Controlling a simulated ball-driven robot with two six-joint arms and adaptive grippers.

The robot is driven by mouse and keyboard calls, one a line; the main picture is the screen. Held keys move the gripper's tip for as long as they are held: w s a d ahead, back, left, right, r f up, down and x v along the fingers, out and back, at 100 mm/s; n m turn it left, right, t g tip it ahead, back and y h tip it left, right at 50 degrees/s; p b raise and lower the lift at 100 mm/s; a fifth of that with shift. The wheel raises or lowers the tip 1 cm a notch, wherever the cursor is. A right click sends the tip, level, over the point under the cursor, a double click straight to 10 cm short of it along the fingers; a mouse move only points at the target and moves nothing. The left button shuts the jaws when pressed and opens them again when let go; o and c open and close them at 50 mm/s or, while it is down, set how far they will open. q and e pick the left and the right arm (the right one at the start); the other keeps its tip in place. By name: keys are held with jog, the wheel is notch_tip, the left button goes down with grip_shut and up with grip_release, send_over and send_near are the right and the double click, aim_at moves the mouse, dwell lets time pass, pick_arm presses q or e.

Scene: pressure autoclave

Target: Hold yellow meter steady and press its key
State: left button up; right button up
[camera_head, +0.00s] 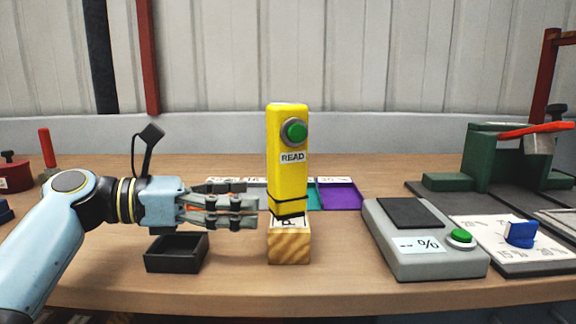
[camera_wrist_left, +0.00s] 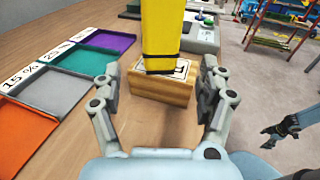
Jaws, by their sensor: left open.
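The yellow meter (camera_head: 287,160) stands upright on a wooden block (camera_head: 289,245); it has a round green key (camera_head: 295,131) above a READ label and a dark band near its foot. My left gripper (camera_head: 258,212) is open, just left of the meter's lower end. In the left wrist view the meter (camera_wrist_left: 160,35) rises ahead, between the directions of the two spread fingers, and the block (camera_wrist_left: 163,85) lies just beyond the palm. Its upper part and key are out of that view. What looks like my right gripper (camera_wrist_left: 283,131) shows small at the right, its opening unclear.
A black open box (camera_head: 176,253) sits below my left arm. A grey device (camera_head: 425,240) with a green button is right of the block. Coloured trays, including a purple one (camera_head: 339,195), lie behind. A green fixture (camera_head: 500,155) and a blue knob (camera_head: 521,233) are farther right.

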aim_at(270, 196)
pick_arm(q)
jog(key=b+x, duration=0.1)
jog(key=x, duration=0.2)
jog(key=shift+f, duration=0.15)
jog(key=shift+w+d+r+p, duration=0.15)
jog(key=shift+w+d+p, duration=0.05)
jog(key=shift+d+p, duration=0.25)
jog(key=shift+w+d+r+p, duration=0.15)
jog(key=shift+d+p, duration=0.2)
jog(key=shift+d, duration=0.25)
jog(key=shift+d+f, duration=0.15)
jog(key=shift+d, duration=0.15)
jog(key=shift+w+d+f, duration=0.2)
jog(key=shift+d, duration=0.2)
pick_arm(e)
jog(key=shift+w+r, duration=0.2)
jog(key=shift+w, duration=0.3)
pick_arm(q)
jog(key=c, duration=1)
pick_arm(e)
jog(key=shift+s, duration=0.15)
pick_arm(q)
jog(key=shift+c, duration=0.2)
pick_arm(e)
grip_shut()
